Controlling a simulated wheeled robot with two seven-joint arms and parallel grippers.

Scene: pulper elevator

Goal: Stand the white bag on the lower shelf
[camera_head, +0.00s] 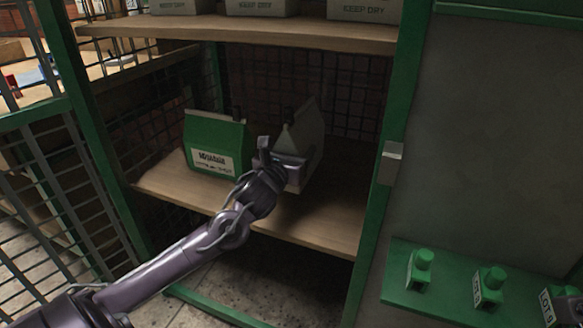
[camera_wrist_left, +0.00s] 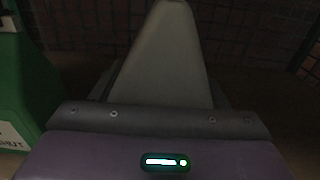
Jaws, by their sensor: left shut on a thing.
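The white bag (camera_head: 308,137) looks grey in the shade and stands upright at the lower shelf (camera_head: 330,213), right of the green bag. My left gripper (camera_head: 284,163) reaches in from the left and is shut on the white bag. In the left wrist view the white bag (camera_wrist_left: 158,62) fills the middle, above the gripper body, and its lower part is hidden. I cannot tell whether its base touches the shelf.
A green bag (camera_head: 213,142) with a white label stands on the same shelf, close on the left. The upper shelf (camera_head: 240,30) holds several boxes marked KEEP DRY. A green post (camera_head: 385,190) bounds the right side.

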